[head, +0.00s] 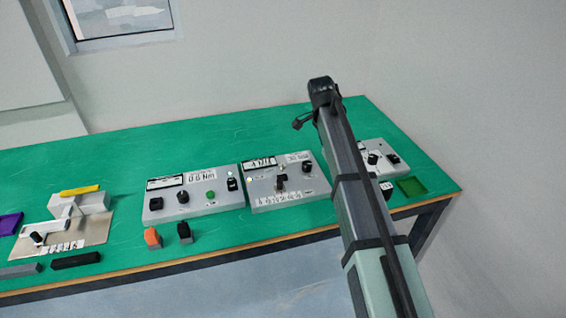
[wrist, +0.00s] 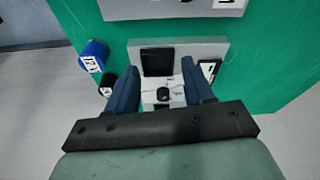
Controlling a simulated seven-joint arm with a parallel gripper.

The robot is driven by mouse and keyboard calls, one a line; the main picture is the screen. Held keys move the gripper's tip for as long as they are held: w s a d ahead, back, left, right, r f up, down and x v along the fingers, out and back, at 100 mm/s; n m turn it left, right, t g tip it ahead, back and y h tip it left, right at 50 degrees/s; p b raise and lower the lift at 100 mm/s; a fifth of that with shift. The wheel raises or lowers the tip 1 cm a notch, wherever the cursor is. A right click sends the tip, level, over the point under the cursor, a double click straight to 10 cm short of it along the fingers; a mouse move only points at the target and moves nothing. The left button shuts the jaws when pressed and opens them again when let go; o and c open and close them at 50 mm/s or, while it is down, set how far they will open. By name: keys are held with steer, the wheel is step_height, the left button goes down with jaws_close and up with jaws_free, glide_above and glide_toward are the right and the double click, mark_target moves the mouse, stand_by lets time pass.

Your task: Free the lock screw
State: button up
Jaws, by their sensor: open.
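In the wrist view a small black round knob (wrist: 163,94), which looks like the lock screw, sits on a pale grey fixture (wrist: 215,48) below a black square block (wrist: 157,62). My gripper (wrist: 160,74) is open, its two blue fingers on either side of the block and knob. No contact shows, and the gap in height cannot be told. Nothing is held between the fingers.
On the green bench (head: 110,160) stand grey panels with knobs, one left (head: 215,205) and one central (head: 300,198). A green tray (head: 411,187) lies near the right edge. In the wrist view a blue cylinder (wrist: 93,55) and a black cylinder (wrist: 107,82) stand left of the fingers.

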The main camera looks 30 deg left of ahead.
mark_target(283, 165)
steer(key=s+a+r+n+g+y, duration=0.1)
steer(key=s+a+r, duration=0.15)
steer(key=a, duration=0.45)
steer(key=s+a+r+n+g+y, duration=0.1)
steer(key=s+a+r+n, duration=0.1)
steer(key=s+a, duration=0.35)
steer(key=f, duration=0.4)
steer(key=w+f, duration=0.1)
steer(key=f, duration=0.4)
steer(key=w+a+f, duration=0.1)
steer(key=f, duration=0.3)
steer(key=shift+f, duration=0.25)
steer(key=shift+c, duration=0.2)
jaws_close()
